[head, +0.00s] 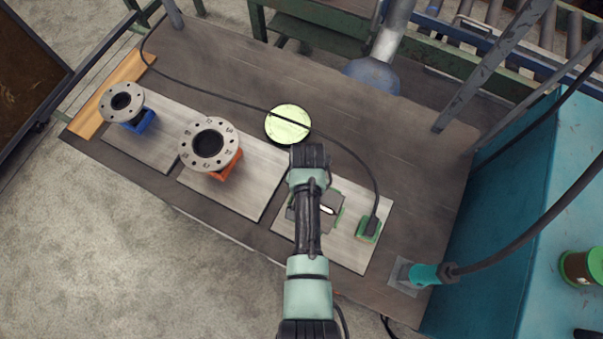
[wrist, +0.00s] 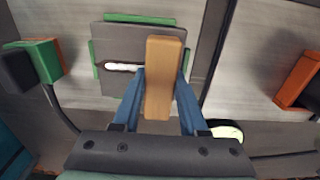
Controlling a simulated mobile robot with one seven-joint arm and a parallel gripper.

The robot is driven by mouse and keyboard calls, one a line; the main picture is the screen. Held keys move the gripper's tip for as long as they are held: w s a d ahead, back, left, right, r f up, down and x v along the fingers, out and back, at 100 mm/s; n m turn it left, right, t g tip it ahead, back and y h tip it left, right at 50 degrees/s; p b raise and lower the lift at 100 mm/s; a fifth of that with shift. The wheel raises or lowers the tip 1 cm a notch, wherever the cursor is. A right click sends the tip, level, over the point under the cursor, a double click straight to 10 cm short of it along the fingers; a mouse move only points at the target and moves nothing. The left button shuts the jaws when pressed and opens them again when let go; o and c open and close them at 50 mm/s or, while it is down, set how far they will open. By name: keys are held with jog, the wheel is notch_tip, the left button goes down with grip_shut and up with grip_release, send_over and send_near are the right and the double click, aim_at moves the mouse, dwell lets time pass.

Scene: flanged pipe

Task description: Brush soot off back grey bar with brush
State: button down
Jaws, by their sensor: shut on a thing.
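My gripper (wrist: 160,92) is shut on the brush (wrist: 164,70), seen in the wrist view as a tan wooden block between two blue fingers. Its bristles are hidden. The brush is over the near part of a dark grey square plate (wrist: 111,42) with green edge strips and a pale elongated slot or mark; I cannot tell whether it touches. The plate also shows in the head view (head: 297,214), partly behind my arm. The gripper and brush are hidden under my wrist there. I cannot clearly pick out a back grey bar or soot.
A green block with a black cable (head: 368,229) stands right of the plate. An orange-based flange (head: 191,152) and a blue-based flange (head: 110,104) stand to the left. A pale yellow-green disc (head: 281,122) lies behind. A teal-handled tool (head: 425,274) is at the right front.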

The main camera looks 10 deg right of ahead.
jog(key=shift+s+d+p, duration=0.4)
jog(key=shift+s+d, duration=0.35)
jog(key=shift+d, duration=0.35)
jog(key=shift+s+d+p, duration=0.45)
jog(key=shift+s+d, duration=0.3)
jog(key=shift+d, duration=0.35)
jog(key=shift+s+d+p, duration=0.4)
jog(key=shift+s+d, duration=0.35)
jog(key=shift+d, duration=0.35)
jog(key=shift+w+a+b, duration=0.3)
jog(key=shift+w+a, duration=0.6)
jog(key=shift+a, duration=0.45)
jog(key=shift+w+a+b, duration=0.3)
jog(key=shift+w+a, duration=0.65)
jog(key=shift+a, duration=0.4)
jog(key=shift+w+a+b, duration=0.3)
jog(key=shift+w+a, duration=0.6)
jog(key=shift+a, duration=0.45)
jog(key=shift+s+d+r+p, duration=0.1)
jog(key=shift+s+d+p, duration=0.45)
jog(key=shift+d, duration=0.45)
jog(key=shift+s+d+f+p, duration=0.1)
jog(key=shift+s+d+p, duration=0.2)
jog(key=shift+s+d, duration=0.6)
jog(key=shift+s+d+r+p, duration=0.1)
jog(key=shift+s+d+p, duration=0.4)
jog(key=shift+d, duration=0.55)
jog(key=shift+s+d, duration=0.8)
jog(key=shift+d, duration=0.3)
